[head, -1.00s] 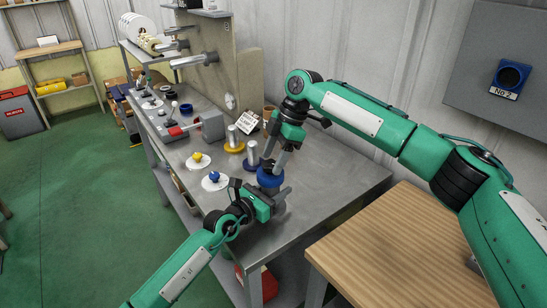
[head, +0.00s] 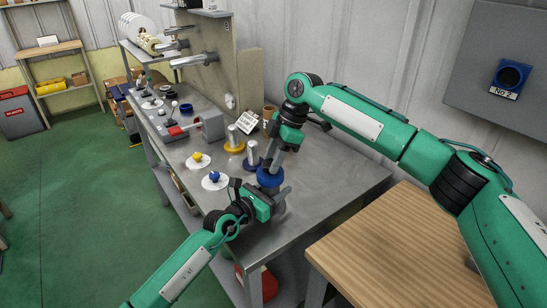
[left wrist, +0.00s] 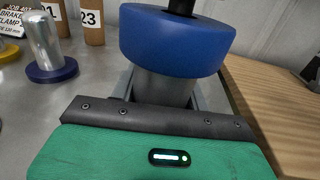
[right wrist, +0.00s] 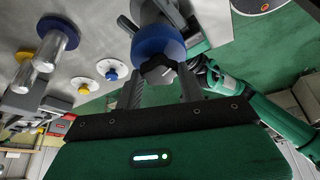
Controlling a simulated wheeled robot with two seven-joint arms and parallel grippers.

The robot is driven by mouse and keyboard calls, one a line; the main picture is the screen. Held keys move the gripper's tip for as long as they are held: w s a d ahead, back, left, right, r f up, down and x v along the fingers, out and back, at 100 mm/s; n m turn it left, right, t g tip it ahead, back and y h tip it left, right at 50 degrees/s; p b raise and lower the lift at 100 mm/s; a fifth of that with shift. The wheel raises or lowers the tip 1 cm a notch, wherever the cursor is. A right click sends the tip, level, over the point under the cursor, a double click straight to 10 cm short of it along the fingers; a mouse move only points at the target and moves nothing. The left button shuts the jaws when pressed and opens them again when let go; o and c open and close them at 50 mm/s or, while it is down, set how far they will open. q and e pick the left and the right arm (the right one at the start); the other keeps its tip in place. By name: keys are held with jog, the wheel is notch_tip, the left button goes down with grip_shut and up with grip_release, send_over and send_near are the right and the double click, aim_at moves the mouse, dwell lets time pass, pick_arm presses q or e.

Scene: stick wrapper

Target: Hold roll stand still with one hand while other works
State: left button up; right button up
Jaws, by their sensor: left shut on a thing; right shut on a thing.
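A thick blue roll (head: 269,177) sits on a grey metal stand at the near end of the steel bench. In the left wrist view the blue roll (left wrist: 178,42) is above a grey cylindrical stem (left wrist: 165,88) of the stand. My left gripper (head: 277,203) is shut on this stem, low beside the bench top. My right gripper (head: 277,163) comes down from above, shut on a black star-shaped knob (right wrist: 158,70) at the top of the stand. The roll (right wrist: 158,42) is just below the knob. The stand's base is mostly hidden by my left gripper.
Metal posts on a yellow base (head: 234,148) and a blue base (head: 252,163) stand behind the roll. White discs with a yellow knob (head: 197,158) and a blue knob (head: 214,176) lie left. A job card (head: 247,122) stands behind. A wooden table (head: 390,250) is at right.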

jog(key=m+t, duration=0.1)
jog(key=m, duration=0.3)
jog(key=m+t, duration=0.1)
jog(key=m, duration=0.1)
jog(key=shift+s+m+t, duration=0.25)
jog(key=shift+m+t, duration=0.05)
jog(key=m, duration=0.2)
jog(key=m+t, duration=0.1)
jog(key=shift+s+a+m+h, duration=0.1)
jog(key=shift+s+m+h, duration=0.05)
jog(key=shift+m+h, duration=0.2)
jog(key=m+t+h, duration=0.1)
jog(key=m, duration=0.2)
jog(key=shift+a+r+m, duration=0.1)
jog(key=shift+m, duration=0.25)
jog(key=m+h, duration=0.1)
jog(key=m, duration=0.1)
jog(key=m+t, duration=0.1)
jog(key=m, duration=0.2)
jog(key=shift+s+a+h, duration=0.1)
jog(key=shift+a+h, duration=0.05)
jog(key=shift+h, duration=0.2)
jog(key=shift+m+h, duration=0.8)
jog(key=shift+m, duration=1.1)
jog(key=o, duration=1)
jog(key=shift+a, duration=0.1)
